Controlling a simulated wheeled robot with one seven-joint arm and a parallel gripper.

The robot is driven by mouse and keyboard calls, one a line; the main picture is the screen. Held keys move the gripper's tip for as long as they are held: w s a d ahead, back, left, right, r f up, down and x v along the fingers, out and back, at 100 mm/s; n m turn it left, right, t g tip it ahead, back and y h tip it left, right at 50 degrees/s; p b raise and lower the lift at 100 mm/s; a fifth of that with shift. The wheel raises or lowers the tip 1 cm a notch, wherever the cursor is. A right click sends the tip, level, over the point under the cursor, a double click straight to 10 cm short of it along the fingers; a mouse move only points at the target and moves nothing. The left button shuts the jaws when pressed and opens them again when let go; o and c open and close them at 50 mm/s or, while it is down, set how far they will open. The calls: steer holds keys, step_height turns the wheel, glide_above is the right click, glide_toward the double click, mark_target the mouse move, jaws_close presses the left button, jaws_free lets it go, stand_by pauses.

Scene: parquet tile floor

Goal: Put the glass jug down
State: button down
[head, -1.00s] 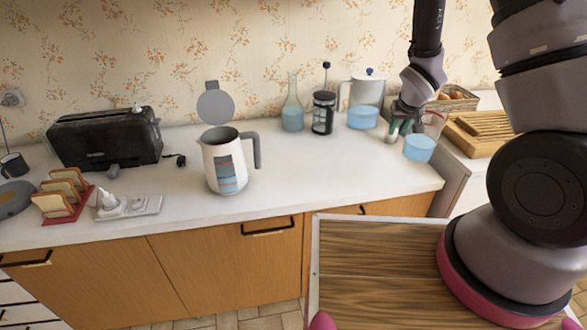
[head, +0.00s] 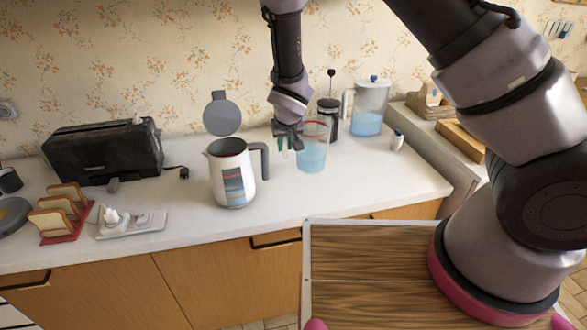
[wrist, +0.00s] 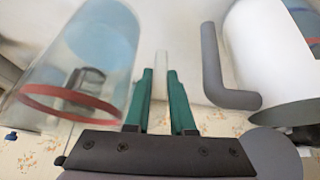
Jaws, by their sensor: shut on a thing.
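The glass jug (head: 312,157) has a red rim and holds light blue liquid. In the head view it is upright at the middle of the white counter, right of the kettle. I cannot tell whether its base touches the counter. My gripper (head: 287,143) is on its left side, shut on its handle. In the wrist view the jug (wrist: 85,65) lies left of the green fingers (wrist: 160,100), with its clear handle between them.
The white kettle (head: 232,180) with its lid raised stands close on the left, its grey handle towards my gripper. A French press (head: 329,118) and a lidded pitcher (head: 370,108) stand behind to the right. The counter (head: 350,190) is clear in front and right of the jug.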

steer(key=shift+f, duration=3.15)
steer(key=c, duration=0.8)
jaws_free()
steer(key=shift+f, duration=0.1)
steer(key=shift+o, duration=0.2)
